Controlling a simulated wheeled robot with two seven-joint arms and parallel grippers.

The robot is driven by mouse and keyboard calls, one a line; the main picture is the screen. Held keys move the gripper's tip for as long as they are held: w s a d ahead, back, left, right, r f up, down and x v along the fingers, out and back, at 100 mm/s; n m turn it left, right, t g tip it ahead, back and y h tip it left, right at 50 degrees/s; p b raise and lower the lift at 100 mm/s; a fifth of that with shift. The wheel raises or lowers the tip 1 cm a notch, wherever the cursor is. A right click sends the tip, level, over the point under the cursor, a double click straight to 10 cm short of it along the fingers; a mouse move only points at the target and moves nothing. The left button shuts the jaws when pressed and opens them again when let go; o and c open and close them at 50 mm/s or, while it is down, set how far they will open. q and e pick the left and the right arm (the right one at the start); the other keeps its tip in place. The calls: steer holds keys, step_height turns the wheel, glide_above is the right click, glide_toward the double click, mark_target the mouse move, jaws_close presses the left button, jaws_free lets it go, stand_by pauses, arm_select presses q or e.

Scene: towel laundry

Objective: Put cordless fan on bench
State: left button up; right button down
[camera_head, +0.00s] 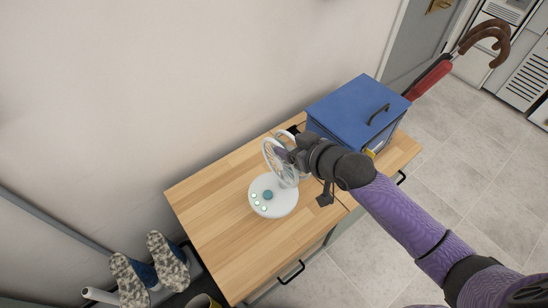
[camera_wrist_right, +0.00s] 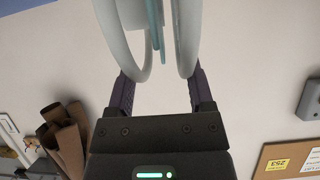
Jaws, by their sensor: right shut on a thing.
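The white cordless fan (camera_head: 264,205) has a round base with a teal knob and small green marks, and a caged head. It appears upright over the left half of the wooden bench top (camera_head: 207,193); whether the base touches the wood I cannot tell. My right gripper (camera_head: 291,157) reaches in from the right and is shut on the fan near its head. In the right wrist view, the fan's white rings (camera_wrist_right: 184,40) lie between the fingers of my right gripper (camera_wrist_right: 162,88). My left gripper is not in view.
A blue box (camera_head: 355,108) with a black handle stands at the bench's right end, close to my right wrist. A red umbrella (camera_head: 430,78) with brown handles is beyond it. Patterned boots (camera_head: 130,280) stand left of the bench. The front left bench top is clear.

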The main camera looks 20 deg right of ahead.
step_height(320, 180, down, 9)
steer(key=b, duration=0.5)
steer(key=shift+r, duration=0.25)
steer(key=shift+f, duration=0.15)
jaws_free()
steer(key=shift+f, duration=0.1)
